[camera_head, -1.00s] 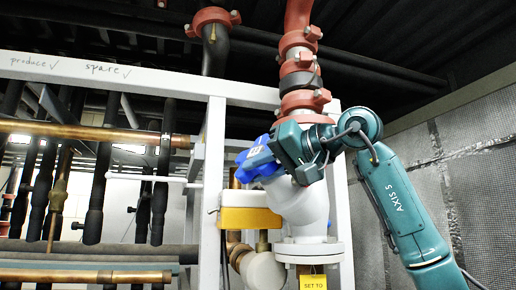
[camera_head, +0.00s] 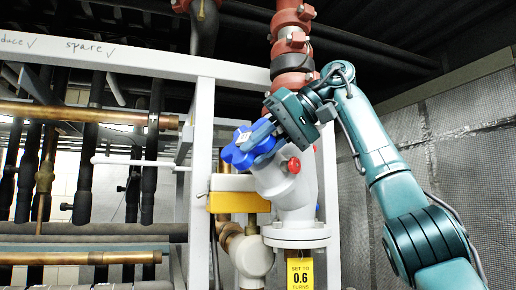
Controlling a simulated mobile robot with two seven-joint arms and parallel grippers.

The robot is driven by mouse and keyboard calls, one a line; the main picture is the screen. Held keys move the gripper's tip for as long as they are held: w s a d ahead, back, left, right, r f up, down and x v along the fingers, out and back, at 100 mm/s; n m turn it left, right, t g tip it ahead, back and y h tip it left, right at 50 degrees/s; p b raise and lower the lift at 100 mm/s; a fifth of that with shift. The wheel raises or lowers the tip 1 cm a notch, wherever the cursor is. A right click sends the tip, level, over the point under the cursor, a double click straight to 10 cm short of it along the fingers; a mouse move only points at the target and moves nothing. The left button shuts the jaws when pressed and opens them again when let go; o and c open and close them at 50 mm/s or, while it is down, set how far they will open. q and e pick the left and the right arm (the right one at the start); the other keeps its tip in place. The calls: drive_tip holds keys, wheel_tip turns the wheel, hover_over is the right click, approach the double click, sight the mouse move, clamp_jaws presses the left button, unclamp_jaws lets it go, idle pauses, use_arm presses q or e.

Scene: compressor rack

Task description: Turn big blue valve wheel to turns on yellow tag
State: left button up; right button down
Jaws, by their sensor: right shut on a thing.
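The big blue valve wheel (camera_head: 240,152) sits on the upper left side of the white valve body (camera_head: 285,188). My right gripper (camera_head: 266,128) reaches in from the right and is shut on the blue wheel's rim at its right side; its fingertips are partly hidden by the wheel and the gripper body. My left gripper is not in view.
A small red knob (camera_head: 293,165) is on the valve body. A yellow and white box (camera_head: 238,195) is just below the wheel. A white frame post (camera_head: 201,160) stands to the left, with copper pipes (camera_head: 85,114) beyond. Red pipe (camera_head: 291,45) rises above.

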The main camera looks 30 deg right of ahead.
drive_tip(key=shift+r, duration=0.1)
idle(0.4)
drive_tip(key=c, duration=1.3)
unclamp_jaws()
